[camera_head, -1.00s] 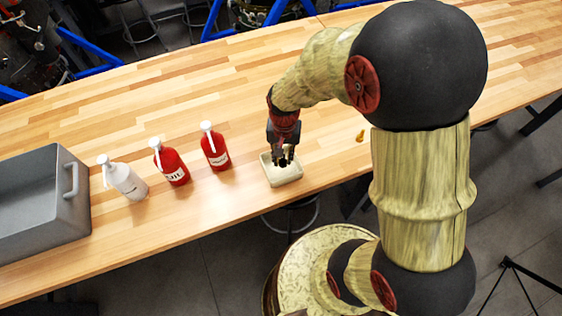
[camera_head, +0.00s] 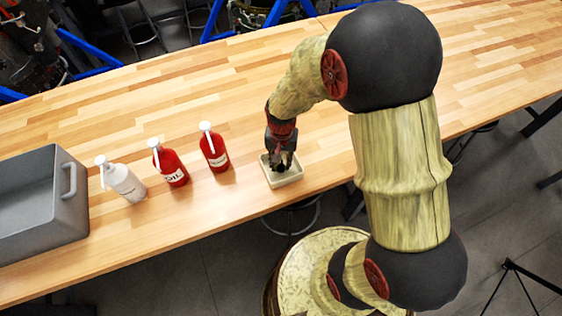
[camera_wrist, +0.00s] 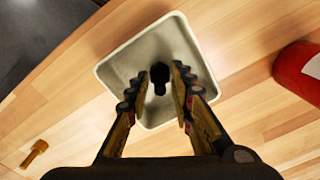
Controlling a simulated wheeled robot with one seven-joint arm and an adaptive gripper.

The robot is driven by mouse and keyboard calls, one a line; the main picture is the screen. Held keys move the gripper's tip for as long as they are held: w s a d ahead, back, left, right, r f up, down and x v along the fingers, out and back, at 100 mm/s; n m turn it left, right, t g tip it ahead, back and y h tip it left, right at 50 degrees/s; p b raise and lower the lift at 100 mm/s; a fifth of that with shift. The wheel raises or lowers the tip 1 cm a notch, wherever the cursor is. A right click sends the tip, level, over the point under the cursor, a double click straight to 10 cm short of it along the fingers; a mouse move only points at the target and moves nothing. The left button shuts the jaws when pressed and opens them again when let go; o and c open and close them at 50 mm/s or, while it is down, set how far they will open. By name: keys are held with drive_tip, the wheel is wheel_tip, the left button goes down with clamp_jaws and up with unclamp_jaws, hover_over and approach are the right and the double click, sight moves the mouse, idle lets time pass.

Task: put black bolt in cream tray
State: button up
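The cream tray (camera_head: 290,181) stands near the front edge of the table, and it fills the middle of the wrist view (camera_wrist: 118,68). The black bolt (camera_wrist: 160,74) shows inside the tray's outline, between my two fingertips. My gripper (camera_head: 282,165) points down into the tray. In the wrist view my fingers (camera_wrist: 160,84) stand apart, one on each side of the bolt, with narrow gaps beside it. The bolt seems to lie on the tray floor. In the head view my gripper mostly hides the bolt.
Two red bottles (camera_head: 173,167) (camera_head: 214,152) and a white bottle (camera_head: 127,184) stand left of the tray. A grey bin (camera_head: 68,213) is at the far left. A brass-coloured bolt (camera_wrist: 35,153) lies on the wood near the tray. The table behind the tray is clear.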

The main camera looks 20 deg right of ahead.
drive_tip(key=o, duration=0.3)
drive_tip(key=s+r+n+t+p, duration=0.2)
drive_tip(key=s+r, duration=0.1)
drive_tip(key=r, duration=1.9)
drive_tip(key=s+r+n+t, duration=0.1)
drive_tip(key=s+r, duration=0.2)
drive_tip(key=s+r+n+t, duration=0.1)
drive_tip(key=s+r, duration=0.3)
drive_tip(key=s+r+n+t, duration=0.1)
drive_tip(key=s+r+n, duration=0.1)
drive_tip(key=s+r, duration=0.2)
drive_tip(key=shift+t, duration=0.3)
wheel_tip(320, 180, down, 7)
drive_tip(key=b, duration=0.7)
